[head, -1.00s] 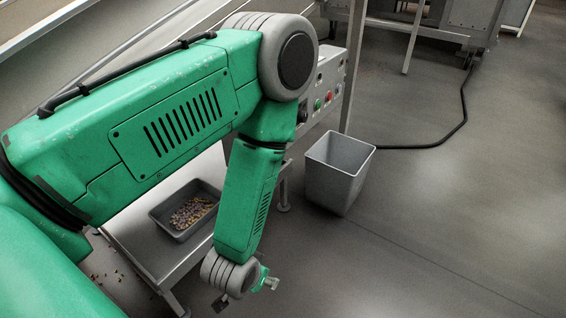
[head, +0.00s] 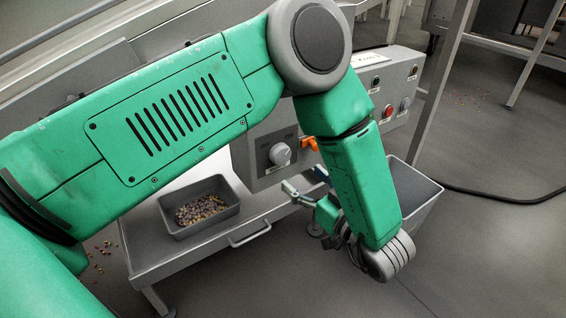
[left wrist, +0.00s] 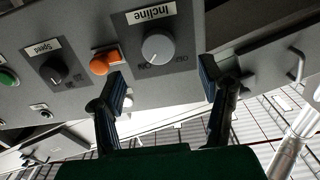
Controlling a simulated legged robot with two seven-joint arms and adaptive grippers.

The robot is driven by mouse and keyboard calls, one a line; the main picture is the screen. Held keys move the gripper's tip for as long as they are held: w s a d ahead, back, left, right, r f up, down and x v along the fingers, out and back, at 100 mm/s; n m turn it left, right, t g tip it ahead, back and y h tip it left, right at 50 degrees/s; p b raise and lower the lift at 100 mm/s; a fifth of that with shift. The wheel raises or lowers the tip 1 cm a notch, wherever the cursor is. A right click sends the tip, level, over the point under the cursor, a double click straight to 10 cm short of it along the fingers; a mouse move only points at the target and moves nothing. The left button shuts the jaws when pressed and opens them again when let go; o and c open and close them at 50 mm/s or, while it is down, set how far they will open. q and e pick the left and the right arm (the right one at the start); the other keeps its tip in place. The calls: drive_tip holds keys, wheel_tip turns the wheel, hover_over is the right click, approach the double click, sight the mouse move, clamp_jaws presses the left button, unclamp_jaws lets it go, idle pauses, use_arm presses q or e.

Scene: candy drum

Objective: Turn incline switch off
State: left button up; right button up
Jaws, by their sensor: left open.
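The incline switch is a round light-grey knob (head: 280,154) on the grey control panel (head: 262,172), in front of the machine. In the left wrist view the knob (left wrist: 158,47) sits under a label reading "Incline", seen upper middle. My left gripper (head: 302,188) is open, below and right of the knob in the head view. In the left wrist view its two dark fingers (left wrist: 165,85) are spread apart, one on either side of the knob's position and lower in the picture. They look clear of the knob. My right gripper is not in view.
An orange knob (left wrist: 102,62) and a dark "Speed" knob (left wrist: 54,70) lie beside it on the panel. A grey tray (head: 176,229) with candies stands on a low table (head: 140,262). A grey bin (head: 428,200) stands behind my forearm.

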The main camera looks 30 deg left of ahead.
sight(284, 158)
use_arm(q)
drive_tip(key=x, duration=0.2)
drive_tip(key=b+x, duration=0.1)
drive_tip(key=x, duration=0.3)
drive_tip(key=shift+w+r+b, duration=0.1)
drive_tip(key=shift+w+b, duration=0.25)
drive_tip(key=shift+b, duration=0.05)
drive_tip(key=shift+x, duration=0.75)
drive_tip(key=shift+a, duration=0.45)
drive_tip(key=shift+d, duration=0.25)
drive_tip(key=c, duration=1.1)
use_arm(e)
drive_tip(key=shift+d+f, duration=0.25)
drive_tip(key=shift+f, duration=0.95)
